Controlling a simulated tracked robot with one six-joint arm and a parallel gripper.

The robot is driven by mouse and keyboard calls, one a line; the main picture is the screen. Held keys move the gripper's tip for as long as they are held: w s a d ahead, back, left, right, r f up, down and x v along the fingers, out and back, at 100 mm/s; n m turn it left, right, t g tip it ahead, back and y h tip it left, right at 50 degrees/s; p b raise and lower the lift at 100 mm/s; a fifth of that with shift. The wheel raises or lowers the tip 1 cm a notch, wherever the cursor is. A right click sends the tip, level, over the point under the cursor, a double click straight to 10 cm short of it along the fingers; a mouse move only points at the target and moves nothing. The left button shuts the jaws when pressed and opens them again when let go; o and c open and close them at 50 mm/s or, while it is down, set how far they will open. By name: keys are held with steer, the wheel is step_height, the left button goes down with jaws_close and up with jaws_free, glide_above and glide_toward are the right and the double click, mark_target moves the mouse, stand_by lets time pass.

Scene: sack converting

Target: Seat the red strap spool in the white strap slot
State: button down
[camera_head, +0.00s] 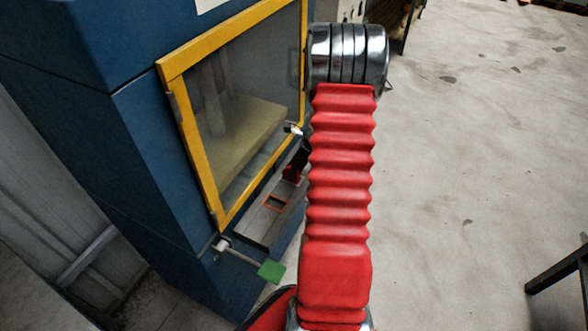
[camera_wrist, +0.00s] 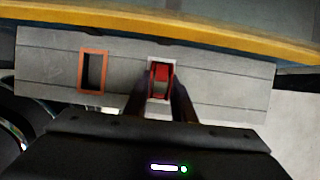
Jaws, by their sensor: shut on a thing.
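The red strap spool (camera_wrist: 160,74) is between the two dark fingertips of my gripper (camera_wrist: 161,90) in the wrist view. My gripper is shut on it. The white strap slot (camera_wrist: 153,64) shows as a pale rim behind and beside the spool, which covers most of its opening. I cannot tell whether the spool is inside the slot or just above it. In the head view the spool is a small red patch (camera_head: 292,174) below my dark gripper (camera_head: 298,163), partly hidden by my arm. The white slot is not clear there.
An orange-rimmed slot (camera_wrist: 93,70) is empty, left of the spool on the same grey shelf (camera_wrist: 225,85). Behind the shelf stands a blue cabinet (camera_head: 150,130) with a yellow-framed window (camera_head: 195,150). A green paddle (camera_head: 271,271) sticks out at the front. Open floor lies right.

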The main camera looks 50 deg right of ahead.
steer(key=shift+f, duration=0.4)
steer(key=c, duration=1.4)
jaws_free()
steer(key=v, duration=1.3)
steer(key=shift+r, duration=0.3)
steer(key=shift+s, duration=0.1)
